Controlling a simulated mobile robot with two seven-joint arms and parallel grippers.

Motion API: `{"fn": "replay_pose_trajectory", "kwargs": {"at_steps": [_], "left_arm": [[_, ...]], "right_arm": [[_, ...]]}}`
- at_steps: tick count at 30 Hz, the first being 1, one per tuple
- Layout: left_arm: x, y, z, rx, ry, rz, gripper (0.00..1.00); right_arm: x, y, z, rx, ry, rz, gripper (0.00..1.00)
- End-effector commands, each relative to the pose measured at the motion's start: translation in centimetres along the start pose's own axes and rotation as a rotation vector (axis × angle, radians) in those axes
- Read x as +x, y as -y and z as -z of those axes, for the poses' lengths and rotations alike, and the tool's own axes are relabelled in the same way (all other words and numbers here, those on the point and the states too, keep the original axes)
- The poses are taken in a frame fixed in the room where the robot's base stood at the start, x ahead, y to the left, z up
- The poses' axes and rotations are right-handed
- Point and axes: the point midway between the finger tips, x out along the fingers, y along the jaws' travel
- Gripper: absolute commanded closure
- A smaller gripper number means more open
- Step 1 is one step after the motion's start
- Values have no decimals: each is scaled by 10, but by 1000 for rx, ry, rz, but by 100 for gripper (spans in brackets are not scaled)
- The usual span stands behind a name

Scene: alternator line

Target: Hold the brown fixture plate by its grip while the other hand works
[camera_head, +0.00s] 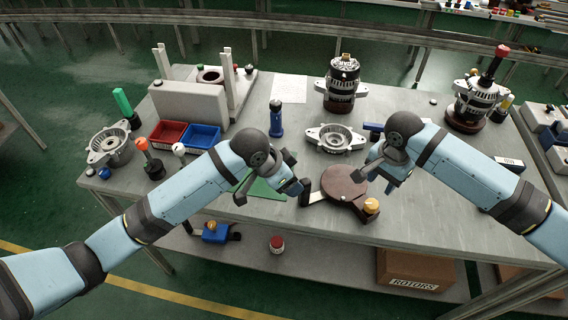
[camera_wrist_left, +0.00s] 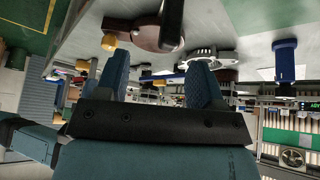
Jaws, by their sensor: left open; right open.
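The brown fixture plate (camera_head: 343,183) lies on the grey table between my two grippers. A short grey and dark piece sticks out at its left side, and a yellow knob (camera_head: 371,205) stands at its front right. My left gripper (camera_head: 294,177) is open just left of the plate. In the left wrist view, the open fingers (camera_wrist_left: 157,82) have nothing between them; the plate (camera_wrist_left: 138,27) and a dark upright part (camera_wrist_left: 171,24) show beyond them. My right gripper (camera_head: 377,177) is open above the plate's right side, apparently empty. It hides part of the table behind it.
A silver alternator housing (camera_head: 335,139) sits behind the plate, with an assembled alternator (camera_head: 342,84) farther back. A blue post tool (camera_head: 276,119), red bin (camera_head: 168,134) and blue bin (camera_head: 201,138) stand left. Another alternator (camera_head: 474,101) stands right. The table's front edge is close to the plate.

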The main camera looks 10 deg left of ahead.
Motion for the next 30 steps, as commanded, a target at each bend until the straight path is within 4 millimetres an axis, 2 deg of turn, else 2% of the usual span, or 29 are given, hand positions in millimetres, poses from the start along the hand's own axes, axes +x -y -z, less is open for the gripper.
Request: {"fn": "replay_pose_trajectory", "kwargs": {"at_steps": [1, 6, 11, 17, 30], "left_arm": [[-8, 6, 6, 23, 29, 4, 38], [-24, 15, 14, 65, 105, 3, 38], [-24, 17, 15, 77, 129, 1, 38], [2, 17, 11, 75, 132, 1, 38], [84, 18, 1, 75, 130, 1, 38]], "right_arm": [[0, 0, 0, 0, 0, 0, 57], [0, 0, 0, 0, 0, 0, 57], [0, 0, 0, 0, 0, 0, 57], [0, 0, 0, 0, 0, 0, 57], [0, 0, 0, 0, 0, 0, 57]]}}
